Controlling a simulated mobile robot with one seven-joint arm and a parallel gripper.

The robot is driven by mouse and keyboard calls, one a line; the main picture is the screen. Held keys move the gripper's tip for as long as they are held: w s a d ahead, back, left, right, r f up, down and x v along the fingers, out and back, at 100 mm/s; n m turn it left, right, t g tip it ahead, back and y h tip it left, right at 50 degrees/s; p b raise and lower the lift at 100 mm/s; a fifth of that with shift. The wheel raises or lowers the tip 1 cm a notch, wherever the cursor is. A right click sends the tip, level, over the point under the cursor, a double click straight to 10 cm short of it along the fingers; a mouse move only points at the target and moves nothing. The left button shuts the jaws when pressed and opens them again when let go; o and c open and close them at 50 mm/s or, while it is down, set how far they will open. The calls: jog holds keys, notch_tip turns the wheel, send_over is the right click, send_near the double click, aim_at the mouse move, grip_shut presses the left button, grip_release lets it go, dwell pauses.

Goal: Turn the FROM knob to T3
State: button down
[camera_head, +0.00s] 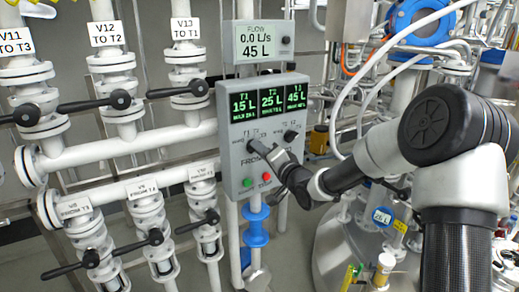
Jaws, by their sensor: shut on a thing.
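The grey control box (233,172) is mounted on a pipe in the middle of the view. Three green displays on it read T1 15 L, T2 25 L and T3 45 L. The FROM knob (252,146) is the left dark knob below the displays, above the FROM label. My gripper (269,153) reaches in from the right and is shut on the FROM knob. The fingers partly cover the knob, and its pointing direction is too small to tell. The other dark knob (290,135) sits to its right, apart from my gripper.
A green button (247,182) and a red button (266,177) sit low on the box. A flow display (258,45) above reads 0.0 L/s, 45 L. White pipes with black valve handles (120,99) fill the left. A tank (345,235) stands below my arm.

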jog(key=c, duration=1.8)
grip_release()
jog(key=shift+c, duration=0.2)
jog(key=v, duration=1.7)
jog(key=shift+s+d+p, duration=0.2)
jog(key=shift+p, duration=0.15)
